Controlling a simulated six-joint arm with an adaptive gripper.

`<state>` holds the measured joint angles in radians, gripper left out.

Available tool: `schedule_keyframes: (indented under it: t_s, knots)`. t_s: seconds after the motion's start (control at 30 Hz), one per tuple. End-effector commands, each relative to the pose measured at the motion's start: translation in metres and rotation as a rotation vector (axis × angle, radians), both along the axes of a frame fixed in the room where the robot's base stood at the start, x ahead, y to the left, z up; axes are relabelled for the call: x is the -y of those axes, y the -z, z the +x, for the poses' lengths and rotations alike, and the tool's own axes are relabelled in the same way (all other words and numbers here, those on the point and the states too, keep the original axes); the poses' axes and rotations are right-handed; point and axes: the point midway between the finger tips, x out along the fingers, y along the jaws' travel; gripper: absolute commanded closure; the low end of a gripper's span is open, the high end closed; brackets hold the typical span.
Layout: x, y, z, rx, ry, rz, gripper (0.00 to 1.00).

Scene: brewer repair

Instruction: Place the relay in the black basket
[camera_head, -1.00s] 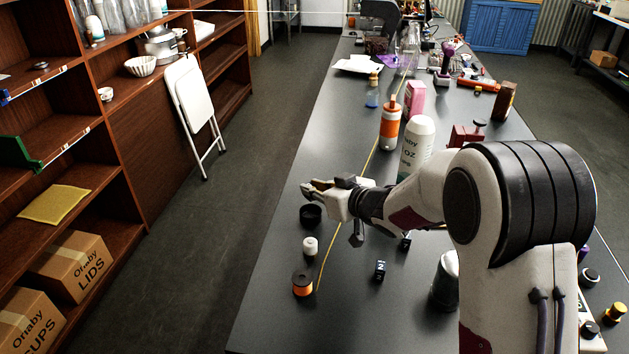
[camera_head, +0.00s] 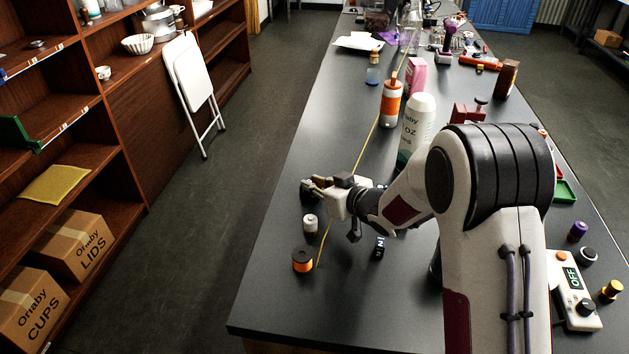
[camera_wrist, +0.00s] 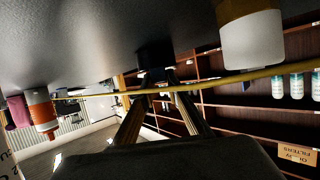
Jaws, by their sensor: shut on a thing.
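My gripper (camera_head: 311,185) is over the left part of the long grey table, pointing left. It is shut on a small dark thing (camera_wrist: 157,77), seen between the fingertips in the wrist view; it is too dark to tell if this is the relay. A round black container (camera_head: 306,196) stands on the table at the fingertips, partly hidden; I cannot tell if it is the black basket. A dark container (camera_head: 377,21) also stands far back on the table. A small black block with white marks (camera_head: 380,247) lies right of my gripper.
A small white cylinder (camera_head: 310,225) and an orange-black spool (camera_head: 302,260) stand just in front of my gripper. A yellow cord (camera_head: 346,199) runs along the table. An orange-white bottle (camera_head: 390,103) and a tall white bottle (camera_head: 415,125) stand behind. The front left tabletop is clear.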

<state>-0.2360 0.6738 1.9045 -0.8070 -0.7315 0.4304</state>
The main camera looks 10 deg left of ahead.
Motion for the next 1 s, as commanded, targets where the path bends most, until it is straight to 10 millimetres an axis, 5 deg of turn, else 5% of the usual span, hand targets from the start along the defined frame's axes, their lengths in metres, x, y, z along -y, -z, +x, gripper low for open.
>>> schedule_keyframes:
  t_s: [0.27, 0.3, 0.37, 1.0]
  knots:
    - [0.0000, 0.0004, 0.0000, 0.000, 0.000, 0.000, 1.00]
    - [0.0000, 0.0006, 0.0000, 0.000, 0.000, 0.000, 0.80]
    - [0.0000, 0.0006, 0.0000, 0.000, 0.000, 0.000, 0.66]
    - [0.0000, 0.0004, 0.0000, 0.000, 0.000, 0.000, 0.66]
